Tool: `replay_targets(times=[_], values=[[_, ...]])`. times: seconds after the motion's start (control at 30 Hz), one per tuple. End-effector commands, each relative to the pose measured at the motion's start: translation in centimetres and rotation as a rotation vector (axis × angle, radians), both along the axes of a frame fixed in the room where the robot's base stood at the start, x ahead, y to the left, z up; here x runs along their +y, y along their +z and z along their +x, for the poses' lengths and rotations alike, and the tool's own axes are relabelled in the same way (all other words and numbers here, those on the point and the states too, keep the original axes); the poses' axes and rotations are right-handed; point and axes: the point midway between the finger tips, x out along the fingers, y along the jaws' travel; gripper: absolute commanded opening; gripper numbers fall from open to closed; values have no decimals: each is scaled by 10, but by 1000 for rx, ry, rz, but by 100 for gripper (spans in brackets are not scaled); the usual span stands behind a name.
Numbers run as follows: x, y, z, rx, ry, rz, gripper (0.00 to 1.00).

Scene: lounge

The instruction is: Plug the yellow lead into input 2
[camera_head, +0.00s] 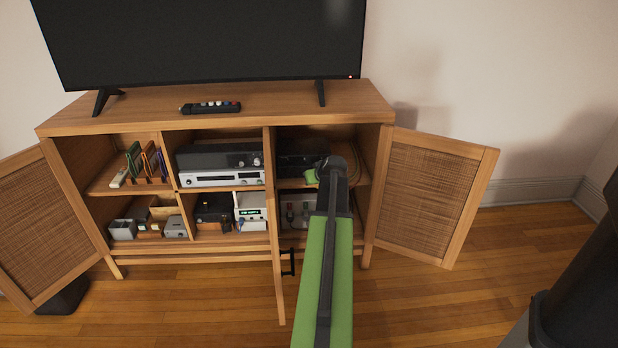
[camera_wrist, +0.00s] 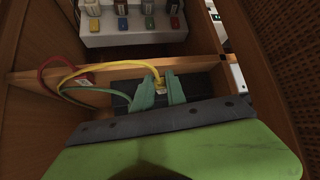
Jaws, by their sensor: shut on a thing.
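My gripper (camera_wrist: 158,96) has its green fingers shut on the plug of the yellow lead (camera_wrist: 110,66). It also shows in the head view (camera_head: 318,174), reaching into the cabinet's right upper compartment. The yellow plug (camera_wrist: 159,82) sits at the fingertips, close to a dark box (camera_wrist: 125,88) on the shelf. I cannot tell whether the plug touches the box. The dark box shows partly in the head view (camera_head: 295,160), behind my arm. Its sockets and any input numbers are not readable.
A red lead (camera_wrist: 55,66) and a green lead (camera_wrist: 75,101) lie beside the yellow one. A pale box (camera_wrist: 128,35) with several coloured parts stands on the lower shelf. The open right door (camera_head: 430,190) and a swung-out middle door (camera_head: 275,240) flank the compartment.

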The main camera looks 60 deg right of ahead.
Motion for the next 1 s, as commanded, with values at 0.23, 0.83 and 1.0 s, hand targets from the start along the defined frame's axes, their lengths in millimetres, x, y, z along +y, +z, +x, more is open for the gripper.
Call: replay_targets(times=[0.23,0.83,1.0], values=[[4,0,13,0,20,1,0],[51,21,-6,2,-293,-4,0],[46,21,-3,2,-292,-3,0]])
